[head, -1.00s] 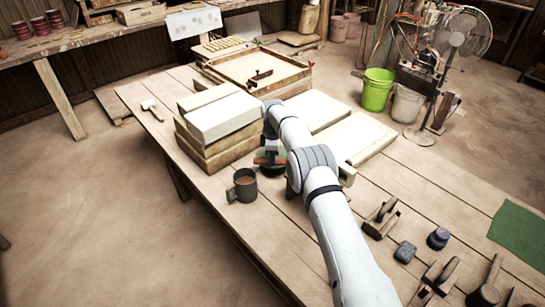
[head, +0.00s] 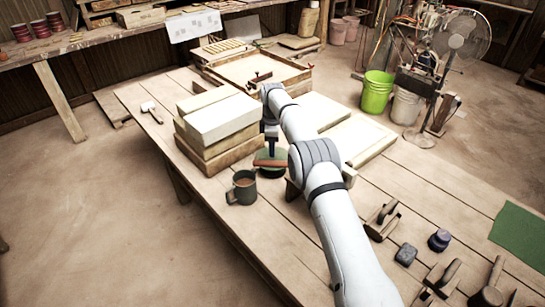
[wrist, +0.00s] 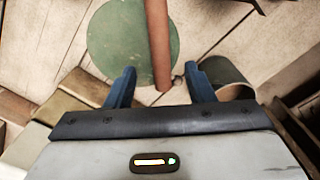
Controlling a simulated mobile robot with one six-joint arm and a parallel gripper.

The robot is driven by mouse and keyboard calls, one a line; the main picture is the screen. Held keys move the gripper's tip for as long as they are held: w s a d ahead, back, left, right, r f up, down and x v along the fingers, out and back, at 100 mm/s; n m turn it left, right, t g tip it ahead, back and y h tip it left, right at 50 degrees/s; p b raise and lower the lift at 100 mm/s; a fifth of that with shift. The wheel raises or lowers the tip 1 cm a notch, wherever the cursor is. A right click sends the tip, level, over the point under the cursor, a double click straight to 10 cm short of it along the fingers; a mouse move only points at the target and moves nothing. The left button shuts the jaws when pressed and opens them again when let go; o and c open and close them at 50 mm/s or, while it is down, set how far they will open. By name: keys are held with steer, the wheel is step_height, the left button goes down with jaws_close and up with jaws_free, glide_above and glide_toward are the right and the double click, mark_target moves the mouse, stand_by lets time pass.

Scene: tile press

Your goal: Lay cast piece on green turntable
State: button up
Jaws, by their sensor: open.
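The cast piece, a reddish-brown bar (wrist: 158,45), lies across the right part of the green turntable (wrist: 115,45) in the wrist view, its near end slightly past the disc's rim. In the head view the bar (head: 270,163) shows on the dark green turntable (head: 276,153), partly behind my arm. My gripper (wrist: 160,76) is open, with one blue finger on each side of the bar's near end and visible gaps to both. In the head view my gripper (head: 272,148) is just above the bar. The bar's far end is cut off in the wrist view.
A dark mug (head: 242,188) stands close to the turntable; it also shows in the wrist view (wrist: 228,75). Stacked plaster blocks (head: 222,122) stand behind the mug. Flat pale slabs (head: 358,140) lie right of my arm. Hand tools lie at the front right.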

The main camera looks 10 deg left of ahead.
steer(key=shift+r, duration=2.8)
steer(key=s+d+r+m+t, duration=0.1)
steer(key=s+d+r+m, duration=0.3)
steer(key=d+r, duration=0.4)
steer(key=s+d+r+m, duration=0.3)
steer(key=s+d+r, duration=0.1)
steer(key=d+r, duration=0.4)
steer(key=s+d+r+m+t, duration=0.1)
steer(key=s+d+r+m, duration=0.25)
steer(key=s, duration=0.35)
steer(key=s+d+r+m, duration=0.2)
steer(key=s+d, duration=0.3)
steer(key=s, duration=0.3)
steer(key=s+d+f+m, duration=0.2)
steer(key=s, duration=0.5)
steer(key=s+d+f+m, duration=0.2)
steer(key=s, duration=0.6)
steer(key=s+d+f+m+t, duration=0.1)
steer(key=s+d+f+m, duration=0.1)
steer(key=s, duration=0.5)
steer(key=shift+s+d+f+m, duration=0.15)
steer(key=shift+d+f+m, duration=0.3)
steer(key=shift+m, duration=0.1)
steer(key=shift+a, duration=0.1)
steer(key=shift+c, duration=0.3)
